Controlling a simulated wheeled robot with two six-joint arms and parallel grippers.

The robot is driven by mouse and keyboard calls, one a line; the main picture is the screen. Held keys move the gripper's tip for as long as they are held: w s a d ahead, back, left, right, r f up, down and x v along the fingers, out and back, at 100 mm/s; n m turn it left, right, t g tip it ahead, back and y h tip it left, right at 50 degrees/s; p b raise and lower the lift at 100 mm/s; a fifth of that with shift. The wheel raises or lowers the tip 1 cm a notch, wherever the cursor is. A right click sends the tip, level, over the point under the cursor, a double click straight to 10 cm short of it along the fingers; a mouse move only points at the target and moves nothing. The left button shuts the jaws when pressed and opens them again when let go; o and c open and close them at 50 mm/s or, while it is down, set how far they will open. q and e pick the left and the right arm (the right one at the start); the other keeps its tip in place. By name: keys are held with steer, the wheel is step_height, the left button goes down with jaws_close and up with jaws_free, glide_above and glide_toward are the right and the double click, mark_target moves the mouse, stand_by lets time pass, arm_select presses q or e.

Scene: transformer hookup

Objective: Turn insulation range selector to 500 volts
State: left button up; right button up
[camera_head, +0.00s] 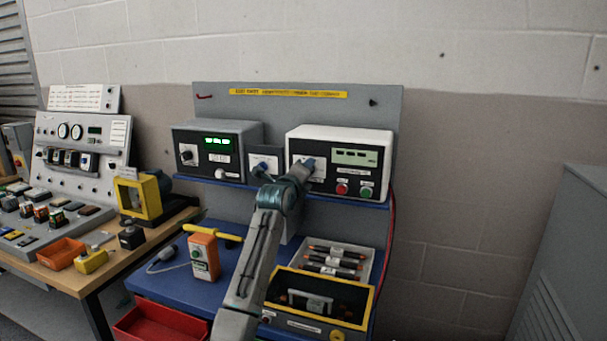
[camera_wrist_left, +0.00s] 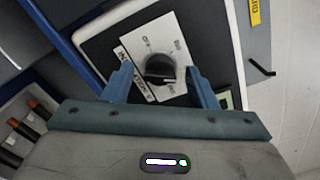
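The insulation range selector is a round black knob (camera_wrist_left: 160,69) on a white dial plate (camera_wrist_left: 137,50) with printed marks too small and blurred to read surely. My left gripper (camera_head: 306,166) is at the left part of the tester's face. In the left wrist view my left gripper (camera_wrist_left: 158,72) is open, one blue finger on each side of the knob, with visible gaps. The knob's exact pointer direction is unclear. My right gripper is not in view.
Left of the tester stands a grey unit (camera_head: 217,148) with a green display. The tester has a red button (camera_head: 341,189) and a green one (camera_head: 366,192). Below are an orange handheld device (camera_head: 204,257), a tray of probes (camera_head: 362,259) and a yellow-edged box (camera_head: 283,312).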

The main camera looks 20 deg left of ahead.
arm_select(q)
steer(key=shift+s, duration=0.1)
steer(key=s+b, duration=0.3)
steer(key=s, duration=0.7)
steer(key=shift+s+a, duration=0.2)
steer(key=shift+s, duration=0.1)
steer(key=shift+f, duration=0.15)
